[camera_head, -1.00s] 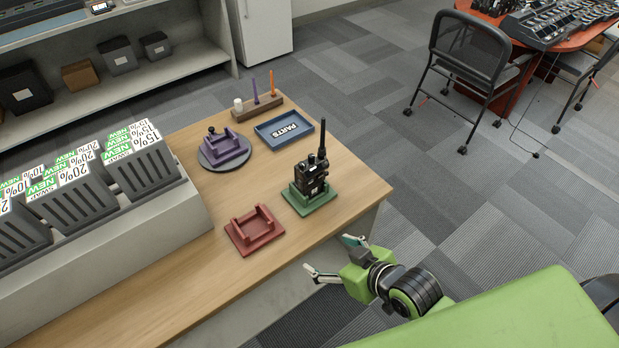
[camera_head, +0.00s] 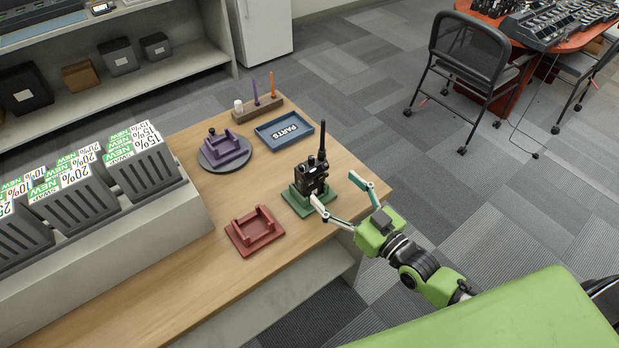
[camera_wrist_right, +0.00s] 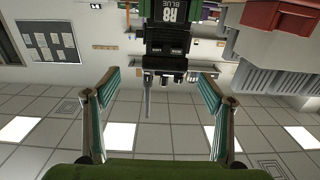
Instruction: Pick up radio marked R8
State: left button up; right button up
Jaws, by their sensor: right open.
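A black radio (camera_head: 310,176) with a tall antenna stands upright in a green cradle (camera_head: 299,205) near the table's right edge. In the right wrist view the radio (camera_wrist_right: 166,45) appears upside down, with a label reading "R8 BLUE". My right gripper (camera_head: 335,194) is open at the table edge, close to the radio's near side. In the wrist view its two fingers (camera_wrist_right: 155,92) are spread wide, one to each side of the radio's line, with the radio beyond the tips. Nothing is between the fingers but the antenna's image. My left gripper is not in view.
A red cradle (camera_head: 255,232) is empty. A purple cradle (camera_head: 222,149) sits on a grey disc. A blue PARTS tray (camera_head: 284,132) and a wooden holder (camera_head: 258,109) stand behind. Grey bins (camera_head: 142,165) line the left. A chair (camera_head: 466,75) stands on the floor.

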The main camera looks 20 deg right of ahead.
aim_at(310, 167)
jog(key=x, duration=0.3)
jog(key=p+x, duration=0.1)
jog(key=x, duration=0.2)
jog(key=p+x, duration=0.1)
jog(key=x, duration=0.2)
jog(key=shift+s+a+r, duration=0.15)
jog(key=shift+a+r, duration=0.15)
jog(key=shift+a, duration=0.1)
jog(key=shift+w+a+f, duration=0.1)
jog(key=shift+w+a, duration=0.05)
jog(key=shift+w, duration=0.2)
jog(key=shift+s, duration=0.1)
jog(key=c, duration=1.6)
